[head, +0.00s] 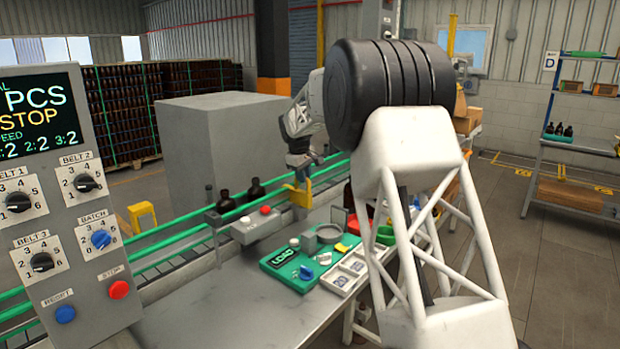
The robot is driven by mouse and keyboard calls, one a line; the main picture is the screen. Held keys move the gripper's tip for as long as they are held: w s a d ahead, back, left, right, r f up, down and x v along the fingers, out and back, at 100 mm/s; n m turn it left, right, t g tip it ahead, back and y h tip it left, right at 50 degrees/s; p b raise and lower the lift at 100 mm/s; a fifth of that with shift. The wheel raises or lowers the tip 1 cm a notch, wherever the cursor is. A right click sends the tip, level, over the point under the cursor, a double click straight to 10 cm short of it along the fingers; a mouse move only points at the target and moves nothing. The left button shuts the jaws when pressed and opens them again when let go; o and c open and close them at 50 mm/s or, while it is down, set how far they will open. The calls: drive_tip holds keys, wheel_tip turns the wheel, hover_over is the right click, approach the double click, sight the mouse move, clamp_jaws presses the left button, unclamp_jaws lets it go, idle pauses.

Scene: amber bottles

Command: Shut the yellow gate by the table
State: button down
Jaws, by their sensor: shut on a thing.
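The yellow gate (301,197) is a small yellow piece at the conveyor's near green rail, in the middle of the head view. My gripper (300,178) points down at the gate from above and is shut on it. The fingertips are small and partly merge with the gate, so the exact grip is hard to make out. A yellow strip runs from the gate toward the upper right along the rail. The grey table (215,306) lies in front of the belt. My own arm hides part of the area to the right of the gate.
Dark bottles (256,190) stand on the conveyor (170,257) left of the gate. A grey box with red and white buttons (257,225) is close to the gate.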

drive_tip(key=shift+w+a+r, duration=0.1)
drive_tip(key=shift+w+a, duration=0.95)
drive_tip(key=shift+w, duration=0.05)
drive_tip(key=c, duration=1.1)
unclamp_jaws()
wheel_tip(320, 180, up, 8)
drive_tip(key=s+a, duration=0.1)
drive_tip(key=shift+f, duration=0.2)
drive_tip(key=shift+s, duration=0.1)
